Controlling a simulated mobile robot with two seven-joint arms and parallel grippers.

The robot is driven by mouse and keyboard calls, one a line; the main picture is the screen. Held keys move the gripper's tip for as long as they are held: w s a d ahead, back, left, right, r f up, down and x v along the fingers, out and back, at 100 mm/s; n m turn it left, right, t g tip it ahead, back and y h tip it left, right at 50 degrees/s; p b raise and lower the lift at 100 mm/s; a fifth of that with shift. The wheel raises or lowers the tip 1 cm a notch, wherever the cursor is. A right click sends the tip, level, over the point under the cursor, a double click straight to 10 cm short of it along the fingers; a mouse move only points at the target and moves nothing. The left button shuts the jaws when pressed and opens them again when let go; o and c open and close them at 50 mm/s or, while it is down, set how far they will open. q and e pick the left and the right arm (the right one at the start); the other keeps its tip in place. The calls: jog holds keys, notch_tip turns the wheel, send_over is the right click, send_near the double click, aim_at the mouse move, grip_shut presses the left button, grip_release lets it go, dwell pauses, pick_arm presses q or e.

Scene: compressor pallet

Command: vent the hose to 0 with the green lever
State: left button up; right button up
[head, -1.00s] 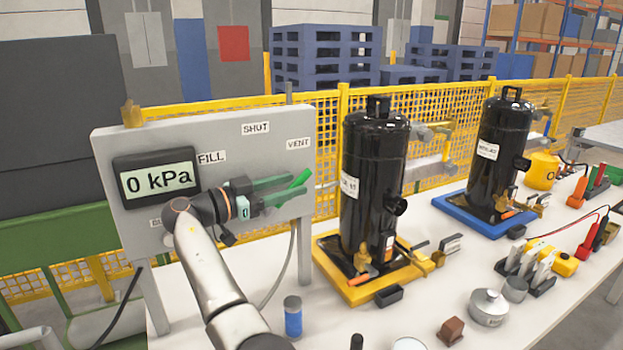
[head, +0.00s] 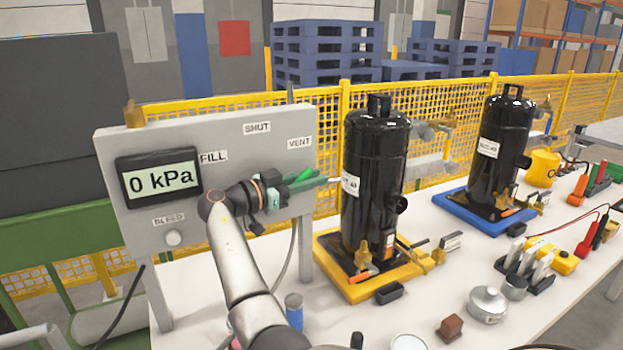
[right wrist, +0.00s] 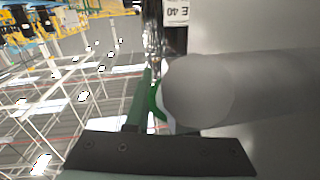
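The grey panel (head: 225,138) stands at the left of the table with labels FILL, SHUT and VENT. Its display (head: 160,181) reads 0 kPa. A bright green piece of the lever (head: 305,174) shows just below the VENT label, pointing right and slightly up. My right gripper (head: 308,184) is at the lever, its dark green fingers overlapping it. In the right wrist view the bright green lever (right wrist: 155,100) lies beside one finger, partly behind a grey cylinder (right wrist: 200,92). Whether the fingers grip it is not clear. My left gripper is not in view.
A black tank (head: 376,180) on a yellow tray stands just right of the panel, close to my right gripper. A second black tank (head: 498,150) stands on a blue tray (head: 487,220). A BLEED knob (head: 173,237) sits low on the panel. A blue can (head: 294,310) stands near my forearm.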

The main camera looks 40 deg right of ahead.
grip_shut()
dwell(0.9)
